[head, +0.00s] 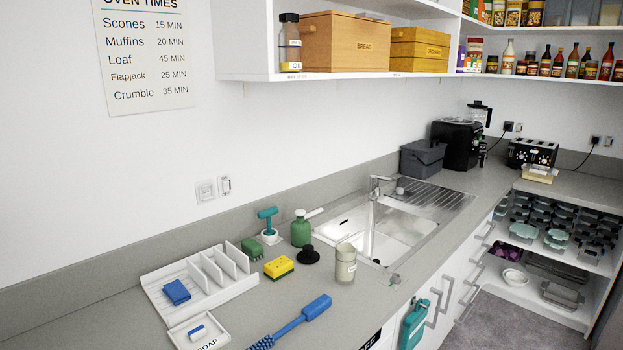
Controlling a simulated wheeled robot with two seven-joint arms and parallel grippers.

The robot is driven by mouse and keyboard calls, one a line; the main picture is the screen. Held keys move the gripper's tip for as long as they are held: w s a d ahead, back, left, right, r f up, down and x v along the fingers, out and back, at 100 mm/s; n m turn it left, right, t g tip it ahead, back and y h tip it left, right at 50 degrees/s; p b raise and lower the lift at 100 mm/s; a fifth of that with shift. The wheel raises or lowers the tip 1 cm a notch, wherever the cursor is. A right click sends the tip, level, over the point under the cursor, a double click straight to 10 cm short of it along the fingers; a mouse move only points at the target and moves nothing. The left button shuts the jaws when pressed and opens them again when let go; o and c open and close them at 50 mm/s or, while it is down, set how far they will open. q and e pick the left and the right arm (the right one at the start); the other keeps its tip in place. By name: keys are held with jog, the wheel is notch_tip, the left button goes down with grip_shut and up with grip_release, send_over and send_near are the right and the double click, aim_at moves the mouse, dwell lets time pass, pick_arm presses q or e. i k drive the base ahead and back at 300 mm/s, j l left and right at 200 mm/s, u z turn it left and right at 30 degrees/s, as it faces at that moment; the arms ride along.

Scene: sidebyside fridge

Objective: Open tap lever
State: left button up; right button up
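Neither of my grippers shows in the head view.
A ribbed drainer (432,196) adjoins the sink. A green bottle (301,230), a black plug (308,255), a glass jar (345,263), a yellow sponge (279,267) and a blue brush (290,325) stand or lie left of the sink. Shelves (380,75) overhang the counter.

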aim_at(375, 177)
jog(key=i+l+u, duration=0.1)
jog(key=u, duration=0.3)
jog(key=l+u, duration=0.15)
jog(key=u, duration=0.3)
jog(key=i+l+u, duration=0.1)
jog(key=u, duration=0.3)
jog(key=l+u, duration=0.2)
jog(key=u, duration=0.2)
jog(key=l+u, duration=0.15)
jog(key=u, duration=0.3)
jog(key=k+l, duration=0.1)
jog(key=l, duration=0.5)
jog(key=k+l, duration=0.1)
jog(key=l, duration=0.5)
jog(key=k+l, duration=0.1)
jog(key=l, duration=0.5)
jog(key=k+l, duration=0.1)
jog(key=l, duration=0.55)
jog(key=k+l, duration=0.1)
jog(key=l, duration=0.5)
jog(key=k+l, duration=0.1)
jog(key=l, duration=0.5)
jog(key=k+l, duration=0.1)
jog(key=l, duration=0.5)
